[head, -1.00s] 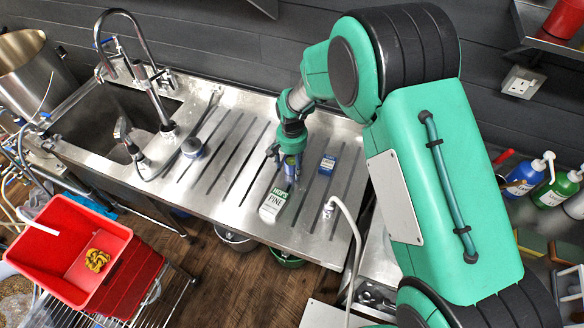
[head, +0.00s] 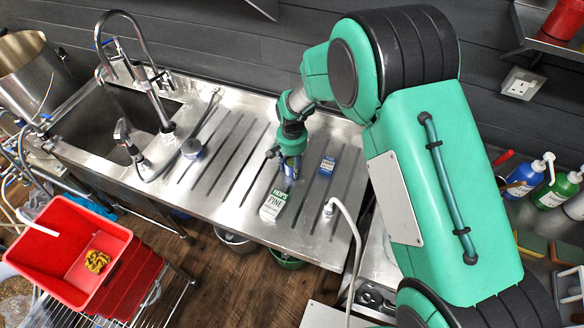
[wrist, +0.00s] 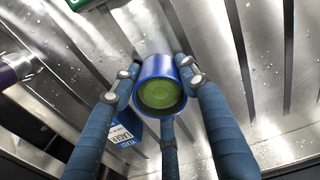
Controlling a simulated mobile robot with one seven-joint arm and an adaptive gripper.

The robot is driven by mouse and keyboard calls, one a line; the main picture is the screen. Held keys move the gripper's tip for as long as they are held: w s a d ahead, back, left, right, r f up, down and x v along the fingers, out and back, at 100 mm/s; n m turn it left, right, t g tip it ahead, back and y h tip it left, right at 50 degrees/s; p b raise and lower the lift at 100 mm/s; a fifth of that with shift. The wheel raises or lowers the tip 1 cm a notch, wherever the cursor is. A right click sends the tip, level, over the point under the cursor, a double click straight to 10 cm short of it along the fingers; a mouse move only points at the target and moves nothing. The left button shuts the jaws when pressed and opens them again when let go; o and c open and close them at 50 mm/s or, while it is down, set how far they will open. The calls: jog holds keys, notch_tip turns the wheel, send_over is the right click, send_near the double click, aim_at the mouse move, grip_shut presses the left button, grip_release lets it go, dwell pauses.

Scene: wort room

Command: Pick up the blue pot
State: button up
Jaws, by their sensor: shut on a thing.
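The blue pot (wrist: 161,88) is in the middle of the wrist view, its round mouth toward the camera and green stuff inside. My gripper (wrist: 160,95) has its blue-sleeved fingers closed around the pot's sides. In the head view my gripper (head: 287,155) is over the ribbed steel drainboard (head: 232,182), behind the white-and-green hops box (head: 272,206). The pot (head: 291,169) shows only in part below the fingers there. The head view does not make clear how far it is above the board.
A small blue box (head: 327,166) stands right of the gripper; it also shows in the wrist view (wrist: 122,135). A blue-and-grey round item (head: 192,148) and the sink (head: 105,125) lie left. A pale hose (head: 345,212) rises at the board's right end. Red bins (head: 75,255) stand front left.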

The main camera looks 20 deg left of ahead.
aim_at(292, 160)
jog(key=shift+r, duration=0.1)
jog(key=shift+r, duration=0.8)
notch_tip(292, 160, up, 2)
jog(key=shift+s+d+r+p, duration=0.1)
jog(key=shift+s+p, duration=0.05)
jog(key=shift+p, duration=0.25)
jog(key=s+d, duration=0.3)
jog(key=s, duration=0.1)
jog(key=s+d+p, duration=0.1)
jog(key=s+d, duration=0.2)
jog(key=s, duration=0.1)
jog(key=s+d+r, duration=0.1)
jog(key=s+d, duration=0.2)
jog(key=s, duration=0.1)
jog(key=shift+s+d, duration=0.2)
jog(key=shift+d, duration=0.1)
jog(key=shift+w, duration=0.1)
